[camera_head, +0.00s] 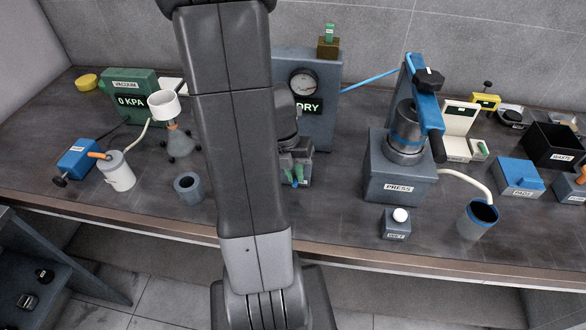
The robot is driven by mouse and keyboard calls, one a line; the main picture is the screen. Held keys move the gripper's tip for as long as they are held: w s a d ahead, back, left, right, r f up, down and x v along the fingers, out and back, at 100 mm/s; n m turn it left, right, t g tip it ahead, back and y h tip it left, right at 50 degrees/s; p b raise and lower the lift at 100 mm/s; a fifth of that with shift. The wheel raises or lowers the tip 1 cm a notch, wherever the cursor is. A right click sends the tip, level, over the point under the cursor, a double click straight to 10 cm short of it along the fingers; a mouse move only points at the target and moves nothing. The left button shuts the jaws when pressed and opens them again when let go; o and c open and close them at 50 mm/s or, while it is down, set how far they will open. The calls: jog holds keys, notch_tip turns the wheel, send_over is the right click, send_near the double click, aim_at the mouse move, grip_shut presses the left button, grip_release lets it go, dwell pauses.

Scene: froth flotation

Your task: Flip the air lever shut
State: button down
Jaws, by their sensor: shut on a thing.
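My gripper (296,178) is low in front of the grey gauge panel, just right of my upright arm. It is shut on a small green and blue piece (299,173), which seems to be the air lever. The jaws and my arm hide most of it, so I cannot tell its angle.
Left are a green vacuum box (130,88), a white funnel on a flask (164,106), a white cup (118,172) and a grey cup (188,187).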

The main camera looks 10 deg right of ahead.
jog(key=shift+d+n, duration=0.2)
jog(key=shift+n, duration=0.2)
dwell(0.3)
jog(key=c, duration=1.5)
grip_release()
jog(key=shift+o, duration=0.2)
notch_tip(320, 180, up, 14)
jog(key=a, duration=0.2)
jog(key=shift+w+a+f+p, duration=0.2)
jog(key=shift+w+a+p, duration=0.05)
jog(key=shift+w+p, duration=0.1)
jog(key=shift+f, duration=0.15)
jog(key=d+f, duration=0.1)
jog(key=f, duration=0.8)
jog(key=s+d+f, duration=0.1)
jog(key=f, duration=0.3)
jog(key=shift+d+f, duration=0.15)
jog(key=shift+d, duration=0.15)
